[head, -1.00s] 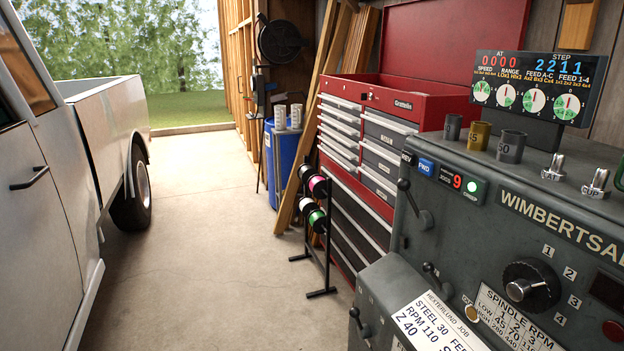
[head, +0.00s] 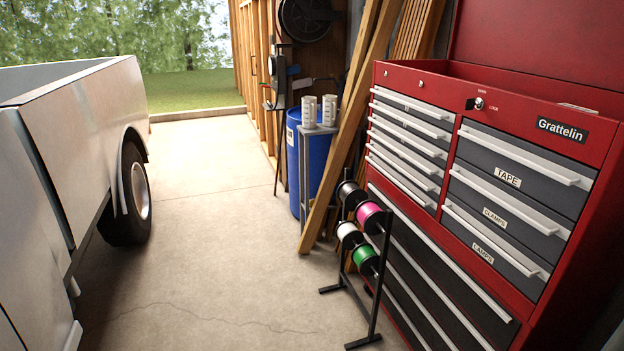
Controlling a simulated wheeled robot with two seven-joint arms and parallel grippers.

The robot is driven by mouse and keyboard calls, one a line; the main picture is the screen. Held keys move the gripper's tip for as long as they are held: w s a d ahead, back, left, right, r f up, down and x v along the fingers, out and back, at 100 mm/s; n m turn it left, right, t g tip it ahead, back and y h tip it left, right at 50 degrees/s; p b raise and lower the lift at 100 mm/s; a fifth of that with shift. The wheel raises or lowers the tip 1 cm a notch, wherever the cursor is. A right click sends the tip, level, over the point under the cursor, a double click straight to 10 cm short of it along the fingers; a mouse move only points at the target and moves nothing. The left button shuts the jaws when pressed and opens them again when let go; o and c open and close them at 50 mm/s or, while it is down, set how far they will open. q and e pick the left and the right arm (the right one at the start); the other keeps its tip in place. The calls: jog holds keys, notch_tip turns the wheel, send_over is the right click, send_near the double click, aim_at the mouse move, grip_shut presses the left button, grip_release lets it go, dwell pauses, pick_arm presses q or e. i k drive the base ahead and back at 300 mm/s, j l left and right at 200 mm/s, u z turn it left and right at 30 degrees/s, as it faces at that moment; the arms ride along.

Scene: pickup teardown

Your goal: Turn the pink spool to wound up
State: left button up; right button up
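The pink spool (head: 370,216) sits at the upper right of a black floor rack (head: 373,300), in front of the red tool chest. How far the pink spool is wound cannot be made out. Neither of my grippers shows in the head view.
The red tool chest (head: 585,150) stands right behind the rack. Leaning boards (head: 352,120) and a blue barrel (head: 293,160) are beyond it. A pale pickup truck (head: 85,120) stands at left. The concrete floor (head: 215,240) between is clear.

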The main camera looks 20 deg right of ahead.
aim_at(368, 213)
jog(key=i+z, duration=0.1)
jog(key=i, duration=0.55)
jog(key=i+j, duration=0.15)
jog(key=i, duration=0.5)
jog(key=i+z, duration=0.15)
jog(key=i, duration=0.5)
